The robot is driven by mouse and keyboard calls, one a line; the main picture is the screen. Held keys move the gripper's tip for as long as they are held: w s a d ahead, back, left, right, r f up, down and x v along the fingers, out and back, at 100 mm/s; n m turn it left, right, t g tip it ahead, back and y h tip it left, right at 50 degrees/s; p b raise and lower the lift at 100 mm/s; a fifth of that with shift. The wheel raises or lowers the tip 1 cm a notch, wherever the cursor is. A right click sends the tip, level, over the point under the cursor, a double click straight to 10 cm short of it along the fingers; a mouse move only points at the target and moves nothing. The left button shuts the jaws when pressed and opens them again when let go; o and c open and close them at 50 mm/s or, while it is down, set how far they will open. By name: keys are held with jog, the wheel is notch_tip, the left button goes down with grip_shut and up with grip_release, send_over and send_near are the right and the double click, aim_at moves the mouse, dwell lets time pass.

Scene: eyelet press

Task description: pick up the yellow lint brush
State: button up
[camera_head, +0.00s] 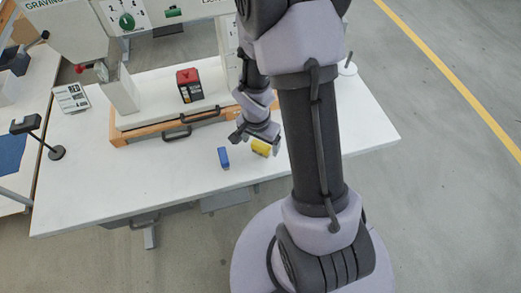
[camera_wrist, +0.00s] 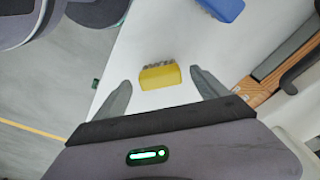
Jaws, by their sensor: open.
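The yellow lint brush (camera_head: 261,147) lies on the white table, right of a blue block-like object (camera_head: 223,157). My gripper (camera_head: 257,139) is above and close to the brush in the head view and hides part of it. In the wrist view the yellow brush (camera_wrist: 160,77) lies between and slightly beyond the two fingers of my gripper (camera_wrist: 160,92), with its grey-brown bristle side facing away from me. The fingers are spread apart with nothing held between them.
The blue object also shows in the wrist view (camera_wrist: 222,8). A wooden-edged board with dark handles (camera_head: 165,133) lies behind, bearing a red and black box (camera_head: 189,86). The white table (camera_head: 120,185) is clear at front left. My arm covers its right part.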

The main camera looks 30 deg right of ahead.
notch_tip(320, 180, down, 2)
jog(key=shift+w+d+f+b, duration=0.15)
jog(key=shift+f+b, duration=0.05)
jog(key=shift+b, duration=0.1)
jog(key=shift+r, duration=0.1)
